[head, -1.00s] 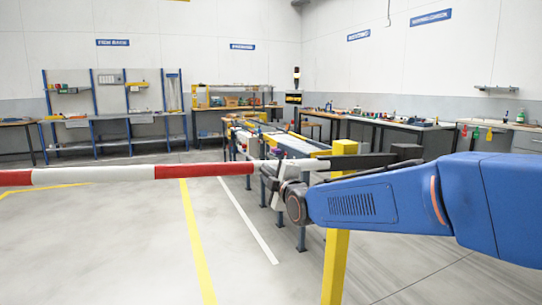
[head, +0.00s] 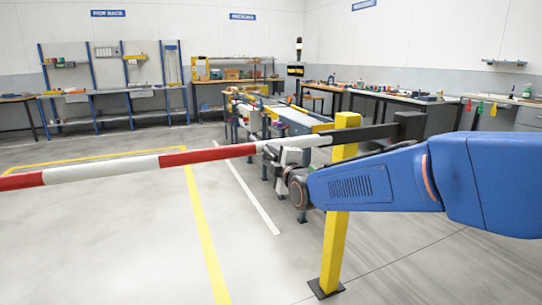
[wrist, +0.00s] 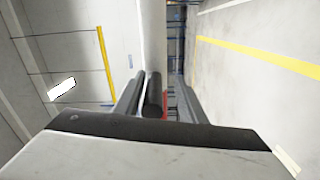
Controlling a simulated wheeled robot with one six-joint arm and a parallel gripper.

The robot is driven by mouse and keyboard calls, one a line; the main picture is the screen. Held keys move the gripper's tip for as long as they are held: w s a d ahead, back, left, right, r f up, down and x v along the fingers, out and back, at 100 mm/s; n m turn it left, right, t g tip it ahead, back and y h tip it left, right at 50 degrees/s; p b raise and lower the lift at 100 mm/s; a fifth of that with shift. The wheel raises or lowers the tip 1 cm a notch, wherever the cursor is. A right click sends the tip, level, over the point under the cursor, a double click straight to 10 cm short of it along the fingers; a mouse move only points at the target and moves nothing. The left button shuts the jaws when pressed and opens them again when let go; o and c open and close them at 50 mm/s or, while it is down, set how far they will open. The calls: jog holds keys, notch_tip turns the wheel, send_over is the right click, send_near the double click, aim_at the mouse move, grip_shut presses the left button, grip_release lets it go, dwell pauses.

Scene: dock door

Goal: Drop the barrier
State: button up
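The barrier is a long red-and-white bar (head: 120,169). In the head view it runs from the yellow post (head: 335,245) out past the left picture edge, sloping slightly down to the left. My gripper (head: 269,156) is at the bar, left of the post, near the pivot end. In the wrist view the dark fingers of my gripper (wrist: 156,92) lie on both sides of the pale bar (wrist: 153,35) and appear shut on it. The exact contact is partly hidden by the fingers and wrist. The bar's far tip is out of view.
A dark counterweight block (head: 409,125) is at the bar's right end, behind my arm. A conveyor (head: 285,120) stands behind the post. Workbenches (head: 110,92) line the walls. The floor under the bar (head: 90,235) is clear, with yellow and white lines.

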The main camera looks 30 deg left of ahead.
jog(key=shift+r, duration=0.1)
jog(key=v, duration=1.7)
jog(key=shift+d, duration=0.25)
jog(key=d+f+m+h, duration=0.3)
jog(key=d+m, duration=0.1)
jog(key=d, duration=0.7)
jog(key=d+f+m+g+h, duration=0.1)
jog(key=d+f+m+h, duration=0.3)
jog(key=d, duration=0.7)
jog(key=d+f+m+h, duration=0.15)
jog(key=d+m, duration=0.35)
jog(key=d, duration=0.6)
jog(key=s+d+f+m+g+h, duration=0.1)
jog(key=s+d+f+m+g, duration=0.1)
jog(key=s+d, duration=0.4)
jog(key=s+d+f+m+g+h, duration=0.2)
jog(key=s+d+f+m, duration=0.2)
jog(key=s, duration=0.5)
jog(key=s+d+f+m+g+h, duration=0.2)
jog(key=s+d+m, duration=0.4)
jog(key=d, duration=0.4)
jog(key=shift+s+d+f+m, duration=0.2)
jog(key=shift+s+f+m, duration=0.2)
jog(key=shift+s+f, duration=0.4)
